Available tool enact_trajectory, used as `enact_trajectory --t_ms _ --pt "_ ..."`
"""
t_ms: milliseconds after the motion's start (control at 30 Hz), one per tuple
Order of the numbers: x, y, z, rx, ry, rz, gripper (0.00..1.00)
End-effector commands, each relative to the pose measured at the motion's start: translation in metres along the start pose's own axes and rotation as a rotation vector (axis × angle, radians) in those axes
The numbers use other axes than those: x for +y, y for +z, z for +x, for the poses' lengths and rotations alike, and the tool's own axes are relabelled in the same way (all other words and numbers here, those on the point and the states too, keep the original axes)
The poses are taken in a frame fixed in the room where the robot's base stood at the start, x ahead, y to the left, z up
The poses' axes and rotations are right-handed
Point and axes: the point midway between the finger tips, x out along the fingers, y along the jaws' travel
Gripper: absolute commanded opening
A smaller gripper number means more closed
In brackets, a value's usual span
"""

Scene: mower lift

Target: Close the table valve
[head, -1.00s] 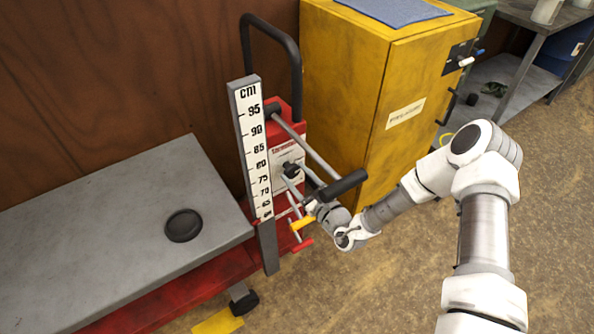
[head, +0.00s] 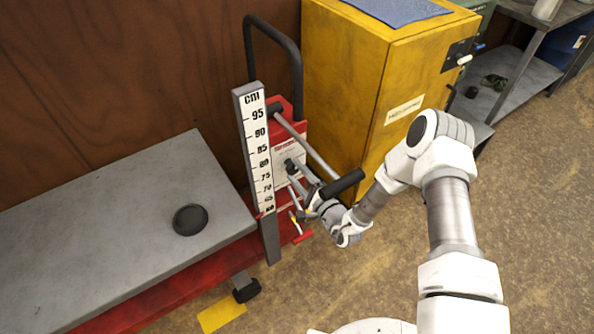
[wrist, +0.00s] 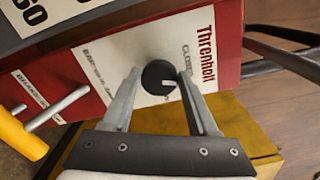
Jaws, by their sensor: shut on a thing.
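The table valve is a round black knob (wrist: 158,75) with a short white mark, on the white label panel of the red lift column (wrist: 225,30). In the wrist view, printing that seems to read "CLOSED" is beside the knob. My gripper (wrist: 160,76) has one finger on each side of the knob and is shut on it.
A grey lift table (head: 110,215) carries a black disc (head: 190,220). A centimetre scale (head: 257,150) stands at its corner. A yellow cabinet (head: 385,95) is close behind my arm. A yellow-handled lever (wrist: 22,135) sits beside the panel. The floor at right is open.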

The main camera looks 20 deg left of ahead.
Motion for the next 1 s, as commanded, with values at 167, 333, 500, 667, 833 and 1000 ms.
enact_trajectory --t_ms 167,333,500,667,833,1000 --pt "0.0008 0.0005 0.0001 -0.001 0.001 -0.144 0.04" --pt "0.0012 0.0000 -0.0001 0.000 0.000 -0.251 0.04" --pt "0.0018 -0.0001 0.0000 0.000 0.001 -0.323 0.04" --pt "0.0020 -0.0007 -0.0001 0.001 0.001 -0.361 0.04" --pt "0.0020 -0.0010 -0.0002 0.002 0.001 -0.378 0.04" --pt "0.0020 -0.0010 -0.0001 0.001 0.001 -0.379 0.04"
